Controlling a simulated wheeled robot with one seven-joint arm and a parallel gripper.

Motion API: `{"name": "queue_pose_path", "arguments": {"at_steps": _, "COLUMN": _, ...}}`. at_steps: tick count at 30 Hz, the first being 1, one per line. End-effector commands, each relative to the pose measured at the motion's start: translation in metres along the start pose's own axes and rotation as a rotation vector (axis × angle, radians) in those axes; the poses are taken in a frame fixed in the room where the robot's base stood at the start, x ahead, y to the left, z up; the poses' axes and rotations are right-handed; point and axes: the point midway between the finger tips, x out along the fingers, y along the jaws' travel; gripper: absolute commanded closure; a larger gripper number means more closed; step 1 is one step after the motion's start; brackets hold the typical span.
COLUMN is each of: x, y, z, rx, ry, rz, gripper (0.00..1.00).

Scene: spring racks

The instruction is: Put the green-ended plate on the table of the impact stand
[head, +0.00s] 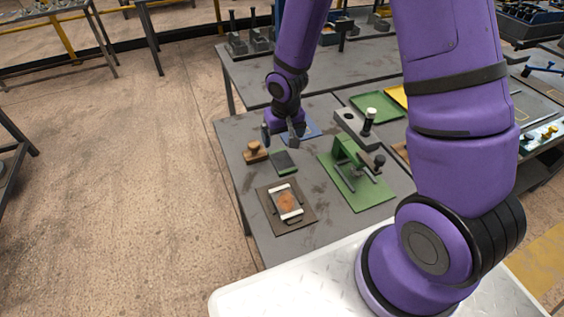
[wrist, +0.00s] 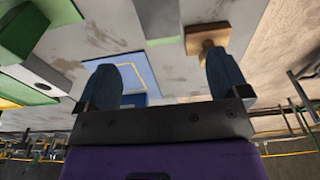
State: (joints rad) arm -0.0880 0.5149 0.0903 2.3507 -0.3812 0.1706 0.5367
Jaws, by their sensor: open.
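The green-ended plate (head: 284,161) lies flat on the grey worktable, a dark rectangle with green at its end. It also shows at the top of the wrist view (wrist: 158,18), cut by the frame edge, with its green end towards my gripper. My gripper (head: 282,139) is open and empty, above the table just beyond the plate; both fingers show in the wrist view (wrist: 163,82). A green stand (head: 341,153) with a base, an upright and a black knob is right of the plate. It appears to be the impact stand; its table is hard to make out.
A wooden-handled block (head: 255,151) stands close left of the plate. A blue mat (head: 313,127) lies behind it. A grey block with a black-topped post (head: 352,124) and a green tray (head: 376,106) are behind right.

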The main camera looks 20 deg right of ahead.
Motion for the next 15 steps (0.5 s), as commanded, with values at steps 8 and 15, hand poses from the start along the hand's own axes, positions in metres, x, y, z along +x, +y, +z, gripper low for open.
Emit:
{"name": "queue_pose_path", "arguments": {"at_steps": 8, "x": 0.036, "y": 0.000, "z": 0.001, "rx": -0.001, "ry": -0.002, "rz": 0.001, "gripper": 0.06}}
{"name": "queue_pose_path", "arguments": {"at_steps": 15, "x": 0.048, "y": 0.000, "z": 0.002, "rx": -0.001, "ry": -0.001, "rz": 0.001, "gripper": 0.06}}
